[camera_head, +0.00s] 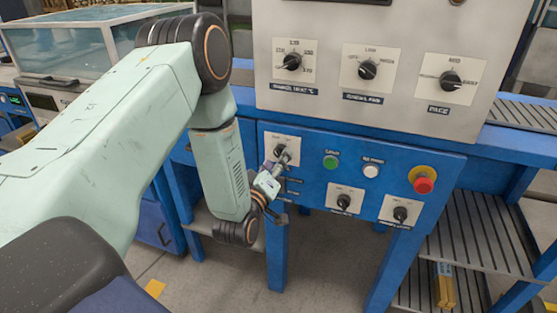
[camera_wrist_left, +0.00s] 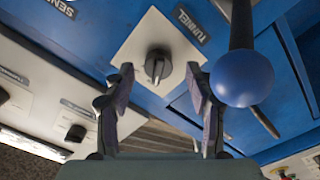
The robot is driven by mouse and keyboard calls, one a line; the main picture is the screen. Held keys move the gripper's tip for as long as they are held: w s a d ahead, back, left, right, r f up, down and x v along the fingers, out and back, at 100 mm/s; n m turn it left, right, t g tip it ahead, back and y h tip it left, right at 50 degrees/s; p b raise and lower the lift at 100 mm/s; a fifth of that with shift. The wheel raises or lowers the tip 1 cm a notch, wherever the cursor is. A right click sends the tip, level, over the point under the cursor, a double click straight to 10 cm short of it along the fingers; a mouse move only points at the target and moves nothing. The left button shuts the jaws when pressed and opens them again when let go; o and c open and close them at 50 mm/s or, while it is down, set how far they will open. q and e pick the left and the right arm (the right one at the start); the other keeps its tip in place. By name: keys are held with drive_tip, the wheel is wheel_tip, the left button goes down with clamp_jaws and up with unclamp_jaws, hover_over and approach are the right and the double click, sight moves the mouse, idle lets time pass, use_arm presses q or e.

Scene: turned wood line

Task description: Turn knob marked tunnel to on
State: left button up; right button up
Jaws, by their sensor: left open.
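The knob marked tunnel (camera_wrist_left: 157,65) is dark, with a raised grip bar, on a pale square plate (camera_wrist_left: 130,50). Its TUNNEL label (camera_wrist_left: 190,24) shows beside the plate in the left wrist view. In the head view a dark knob (camera_head: 280,149) on a pale plate sits at my left gripper (camera_head: 277,161), which partly covers that plate. In the left wrist view my left gripper (camera_wrist_left: 160,78) is open, with one finger on each side of the knob and no clear contact. I cannot read the knob's setting. My right gripper is not in view.
A blue ball (camera_wrist_left: 243,77) on a dark lever stands close to the right finger in the wrist view. The blue panel also holds a green button (camera_head: 330,162), a white button (camera_head: 371,170), a red stop button (camera_head: 423,185) and two lower knobs. A grey panel (camera_head: 310,103) with three knobs is above.

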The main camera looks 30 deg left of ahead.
use_arm(q)
drive_tip(key=shift+x, duration=0.8)
drive_tip(key=shift+d+r, duration=0.15)
drive_tip(key=shift+r, duration=0.15)
drive_tip(key=shift+w+f, duration=0.15)
drive_tip(key=shift+f, duration=0.1)
drive_tip(key=shift+a, duration=0.2)
drive_tip(key=shift+c, duration=0.8)
drive_tip(key=shift+d+r, duration=0.1)
drive_tip(key=shift+r, duration=0.05)
drive_tip(key=c, duration=1)
